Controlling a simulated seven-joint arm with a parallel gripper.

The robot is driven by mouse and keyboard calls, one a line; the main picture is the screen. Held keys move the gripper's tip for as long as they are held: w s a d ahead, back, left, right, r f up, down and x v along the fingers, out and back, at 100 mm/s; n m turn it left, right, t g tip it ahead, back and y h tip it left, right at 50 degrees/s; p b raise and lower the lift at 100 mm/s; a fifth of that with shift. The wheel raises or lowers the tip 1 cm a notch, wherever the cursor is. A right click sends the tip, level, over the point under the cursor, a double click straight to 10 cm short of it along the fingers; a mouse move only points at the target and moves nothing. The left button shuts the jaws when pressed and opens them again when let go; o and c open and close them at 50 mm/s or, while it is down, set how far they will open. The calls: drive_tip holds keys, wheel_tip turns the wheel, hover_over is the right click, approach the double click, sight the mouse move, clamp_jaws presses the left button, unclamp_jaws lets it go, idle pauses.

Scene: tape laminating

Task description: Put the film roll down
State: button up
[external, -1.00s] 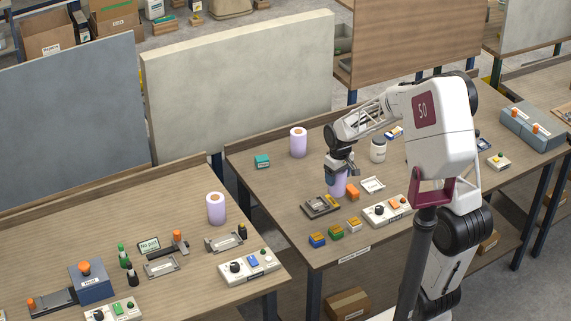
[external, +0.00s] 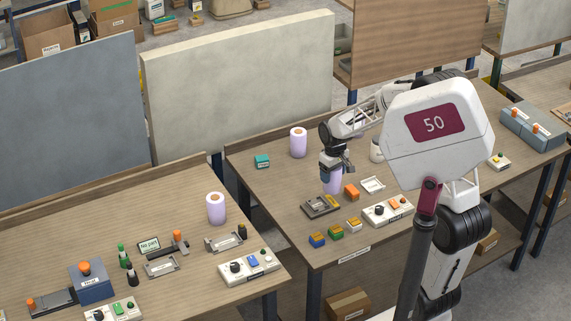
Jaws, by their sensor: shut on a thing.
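The lilac film roll (external: 332,183) is upright on or just above the right-hand table (external: 285,205); I cannot tell whether its base touches. My gripper (external: 332,164) points down from above and is shut on the roll's upper part, which the fingers partly hide. The roll is behind the dark fixture (external: 321,207) and left of the orange block (external: 351,191).
Another lilac roll (external: 298,142) stands behind, and one (external: 216,208) on the left table. A teal block (external: 262,161) lies to the left. A white frame (external: 372,185), a control box (external: 387,210) and several small coloured blocks (external: 336,232) are close by. Table between teal block and fixture is clear.

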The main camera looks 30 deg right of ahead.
drive_tip(key=w+a+r, duration=0.2)
drive_tip(key=w+a, duration=0.6)
drive_tip(key=w, duration=0.2)
wheel_tip(320, 180, up, 3)
drive_tip(key=n, duration=0.1)
hover_over(191, 190)
drive_tip(key=shift+f, duration=2.5)
drive_tip(key=shift+f, duration=2.5)
drive_tip(key=shift+f, duration=0.15)
